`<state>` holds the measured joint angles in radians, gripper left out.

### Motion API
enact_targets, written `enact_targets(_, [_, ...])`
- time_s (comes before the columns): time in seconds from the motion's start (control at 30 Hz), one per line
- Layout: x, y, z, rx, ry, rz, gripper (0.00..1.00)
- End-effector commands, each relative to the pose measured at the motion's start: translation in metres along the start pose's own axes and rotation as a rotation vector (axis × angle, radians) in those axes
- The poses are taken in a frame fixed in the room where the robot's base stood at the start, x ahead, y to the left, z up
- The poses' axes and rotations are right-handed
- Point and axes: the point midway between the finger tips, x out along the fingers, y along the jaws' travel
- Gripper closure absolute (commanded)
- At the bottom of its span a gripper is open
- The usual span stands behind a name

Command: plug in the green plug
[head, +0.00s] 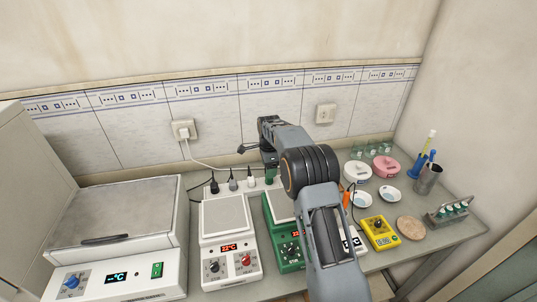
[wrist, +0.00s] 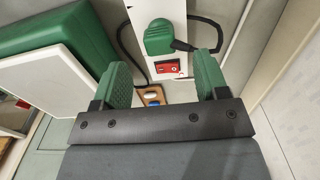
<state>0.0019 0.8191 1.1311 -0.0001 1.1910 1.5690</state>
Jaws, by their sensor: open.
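The green plug (wrist: 158,37) shows in the wrist view on a white power strip (wrist: 166,12), beside a red switch (wrist: 167,67). Its black cord leaves toward the right. I cannot tell from this angle how deeply it sits in the strip. My gripper (wrist: 162,62) is open and empty, its two green-padded fingers apart, with the plug ahead of the gap between them. In the head view my gripper (head: 270,170) points down behind the green stirrer, and my arm hides much of that area.
Black (head: 214,186), grey (head: 233,182) and white plugs (head: 250,180) stand in a row left of my gripper. A white stirrer (head: 229,222) and a green stirrer (head: 291,253) stand in front. The wall outlet (head: 325,113) is empty; another (head: 184,130) holds a white plug.

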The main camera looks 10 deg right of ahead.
Motion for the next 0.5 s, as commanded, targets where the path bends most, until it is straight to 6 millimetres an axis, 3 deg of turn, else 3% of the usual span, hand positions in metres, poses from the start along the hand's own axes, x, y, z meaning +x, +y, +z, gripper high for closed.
enact_targets(0.3, [-0.058,0.0,0.0,0.0,0.0,-0.002,0.33])
enact_targets(0.5, [-0.078,0.0,0.0,0.0,0.0,0.0,0.33])
